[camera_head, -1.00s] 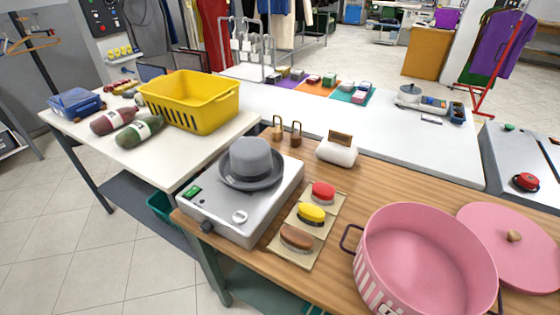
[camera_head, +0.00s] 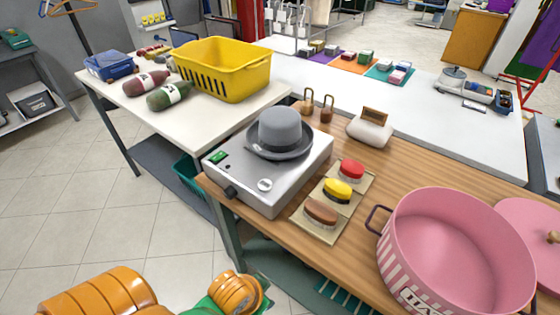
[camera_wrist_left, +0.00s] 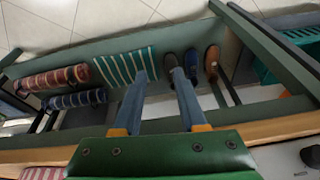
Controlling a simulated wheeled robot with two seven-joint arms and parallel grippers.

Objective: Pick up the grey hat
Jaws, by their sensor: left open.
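The grey hat (camera_head: 280,130) has a rounded crown and a wide brim. It sits brim down on a white and grey boxy device (camera_head: 240,190) at the left end of the wooden table. My left gripper (camera_wrist_left: 161,76) shows in the left wrist view with its two fingers apart and nothing between them. It is beside the table's front edge, over the lower shelf; the hat is not in that view. In the head view only orange and green parts of my left arm show at the bottom left. My right gripper is not in view.
A yellow basket (camera_head: 222,68) is on the white table. Shoes (camera_wrist_left: 190,62) lie on the shelf.

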